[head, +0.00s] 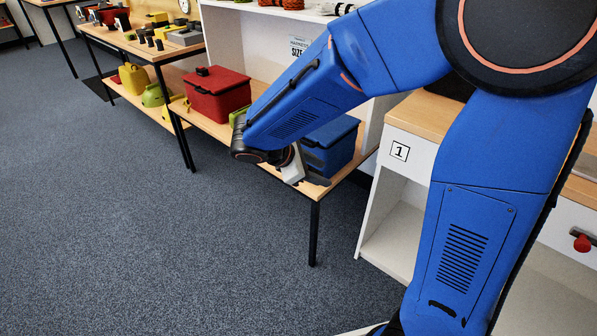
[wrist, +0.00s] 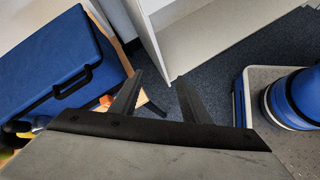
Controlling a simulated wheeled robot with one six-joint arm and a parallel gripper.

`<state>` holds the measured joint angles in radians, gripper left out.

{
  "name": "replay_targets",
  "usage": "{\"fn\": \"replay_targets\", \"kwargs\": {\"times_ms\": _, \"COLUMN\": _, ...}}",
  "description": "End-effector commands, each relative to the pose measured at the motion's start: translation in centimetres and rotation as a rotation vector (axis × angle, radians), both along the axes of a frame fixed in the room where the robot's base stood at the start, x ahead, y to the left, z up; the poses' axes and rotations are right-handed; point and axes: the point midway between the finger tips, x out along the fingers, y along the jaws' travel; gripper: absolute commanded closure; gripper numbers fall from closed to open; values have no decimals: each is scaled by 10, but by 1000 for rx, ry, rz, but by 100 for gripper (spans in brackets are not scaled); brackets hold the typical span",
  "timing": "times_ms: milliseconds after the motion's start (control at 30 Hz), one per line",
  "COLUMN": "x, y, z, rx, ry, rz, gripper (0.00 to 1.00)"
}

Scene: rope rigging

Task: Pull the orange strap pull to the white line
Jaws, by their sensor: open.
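I cannot make out the orange strap pull or the white line for certain in either view. A tiny orange patch (wrist: 106,100) shows beside the left finger in the wrist view, too small to identify. My gripper (wrist: 160,78) has its two dark fingers spread apart, with nothing between them. In the head view my gripper (head: 318,180) hangs at the front end of the low wooden bench, close to the blue box (head: 330,147). My forearm hides part of that box and bench. The blue box also shows at the left of the wrist view (wrist: 55,60).
A red box (head: 217,95) sits on the low bench (head: 205,128). A white cabinet marked 1 (head: 399,151) stands right of it, with a red knob (head: 582,243) farther right. An orange rope coil (head: 280,4) lies on the shelf. Grey carpet (head: 150,230) is clear at left.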

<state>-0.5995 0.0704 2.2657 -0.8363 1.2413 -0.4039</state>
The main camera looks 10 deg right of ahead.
Motion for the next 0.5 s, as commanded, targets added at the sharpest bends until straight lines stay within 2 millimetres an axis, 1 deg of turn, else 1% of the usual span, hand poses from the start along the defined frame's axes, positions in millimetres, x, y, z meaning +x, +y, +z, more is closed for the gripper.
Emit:
{"fn": "replay_targets", "kwargs": {"times_ms": 33, "x": 9, "y": 14, "z": -7, "rx": -43, "ry": 22, "rz": 52, "gripper": 58}}
{"fn": "replay_targets", "kwargs": {"times_ms": 167, "x": 30, "y": 45, "z": -21, "rx": -156, "ry": 65, "rz": 182, "gripper": 58}}
{"fn": "replay_targets", "kwargs": {"times_ms": 267, "x": 45, "y": 72, "z": -33, "rx": -245, "ry": 95, "rz": 280, "gripper": 58}}
{"fn": "replay_targets", "kwargs": {"times_ms": 300, "x": 50, "y": 84, "z": -38, "rx": -279, "ry": 106, "rz": 317, "gripper": 58}}
{"fn": "replay_targets", "kwargs": {"times_ms": 400, "x": 61, "y": 110, "z": -50, "rx": -357, "ry": 129, "rz": 403, "gripper": 58}}
{"fn": "replay_targets", "kwargs": {"times_ms": 500, "x": 68, "y": 131, "z": -59, "rx": -418, "ry": 143, "rz": 470, "gripper": 58}}
